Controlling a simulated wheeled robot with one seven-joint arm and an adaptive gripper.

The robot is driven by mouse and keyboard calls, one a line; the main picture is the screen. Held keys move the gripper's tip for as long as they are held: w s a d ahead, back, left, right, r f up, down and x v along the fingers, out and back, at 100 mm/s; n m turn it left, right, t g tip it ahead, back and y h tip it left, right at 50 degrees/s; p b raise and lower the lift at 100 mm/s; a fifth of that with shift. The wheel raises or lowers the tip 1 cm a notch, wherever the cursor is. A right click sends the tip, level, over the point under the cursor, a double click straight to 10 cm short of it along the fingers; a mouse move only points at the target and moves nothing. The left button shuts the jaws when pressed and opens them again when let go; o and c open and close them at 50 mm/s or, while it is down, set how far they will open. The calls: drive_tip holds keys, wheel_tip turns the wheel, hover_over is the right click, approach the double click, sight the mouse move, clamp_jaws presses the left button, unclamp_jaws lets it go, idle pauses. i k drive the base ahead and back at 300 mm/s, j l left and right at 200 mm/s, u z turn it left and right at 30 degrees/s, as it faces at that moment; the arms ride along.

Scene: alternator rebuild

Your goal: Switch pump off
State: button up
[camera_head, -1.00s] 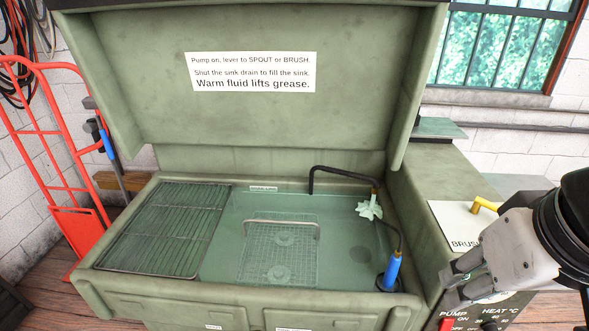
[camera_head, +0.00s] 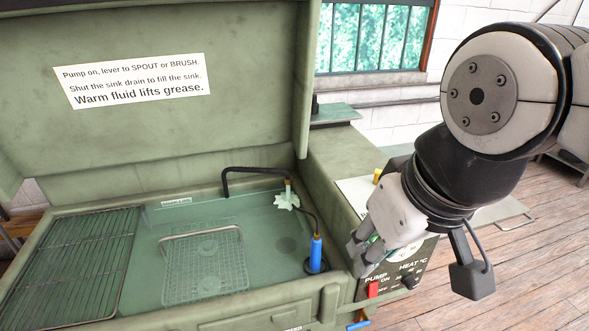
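The red pump switch (camera_head: 373,290) is on the dark control panel (camera_head: 392,284) at the front right of the green parts washer, under the PUMP label with ON and OFF marks. Its exact position is too small to read. My gripper (camera_head: 361,257) is just above and slightly left of the switch in the picture, pointing down and left, apart from it as far as I can see. Its fingertips are small and overlap in this view, so I cannot tell their opening. Nothing clearly shows held in them.
The sink (camera_head: 265,262) holds greenish fluid, a wire basket (camera_head: 205,270), a bent black spout (camera_head: 250,169) and a blue-handled brush (camera_head: 316,253). A wire rack (camera_head: 80,260) lies at left. A black heat knob (camera_head: 411,281) is right of the switch.

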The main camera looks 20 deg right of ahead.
sight(373, 288)
drive_tip(key=z, duration=0.45)
drive_tip(key=j+z, duration=0.1)
drive_tip(key=i+j, duration=0.15)
drive_tip(key=i, duration=0.25)
drive_tip(key=k+j+u, duration=0.1)
drive_tip(key=j, duration=0.25)
drive_tip(key=k+j+u, duration=0.1)
drive_tip(key=j, duration=0.3)
drive_tip(key=k+j+u, duration=0.15)
drive_tip(key=j, duration=0.25)
drive_tip(key=k+l, duration=0.05)
drive_tip(key=k, duration=0.05)
